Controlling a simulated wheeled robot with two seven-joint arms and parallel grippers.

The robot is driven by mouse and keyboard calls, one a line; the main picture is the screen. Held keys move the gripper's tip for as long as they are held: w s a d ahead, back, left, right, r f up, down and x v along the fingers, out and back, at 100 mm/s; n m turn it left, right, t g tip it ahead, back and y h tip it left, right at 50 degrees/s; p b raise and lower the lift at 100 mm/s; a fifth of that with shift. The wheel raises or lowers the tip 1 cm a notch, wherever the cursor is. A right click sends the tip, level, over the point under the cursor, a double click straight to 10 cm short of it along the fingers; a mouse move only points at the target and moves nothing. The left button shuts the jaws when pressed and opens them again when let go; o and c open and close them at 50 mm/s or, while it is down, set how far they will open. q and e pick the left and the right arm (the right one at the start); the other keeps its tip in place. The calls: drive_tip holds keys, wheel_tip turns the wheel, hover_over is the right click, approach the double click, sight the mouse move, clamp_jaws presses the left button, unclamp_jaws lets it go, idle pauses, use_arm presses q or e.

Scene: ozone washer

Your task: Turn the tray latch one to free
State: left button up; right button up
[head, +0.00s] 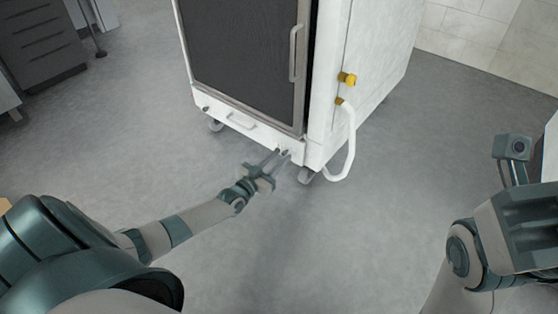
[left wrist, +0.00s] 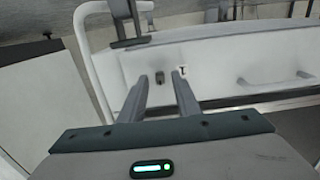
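The white washer has a low tray front (head: 225,117) with a handle (head: 240,121) in its middle and a small dark latch (head: 205,109) near its left end. My left gripper (head: 281,154) is at the right end of this tray front; its fingers hide part of what is there. My right gripper's fingers do not show; only my right arm does.
The dark washer door (head: 245,50) stands above the tray front. Casters (head: 306,175) hold the washer off the floor. The grey floor (head: 330,240) in front is clear.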

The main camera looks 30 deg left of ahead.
use_arm(q)
drive_tip(key=shift+w, duration=0.1)
drive_tip(key=shift+c, duration=0.3)
clamp_jaws()
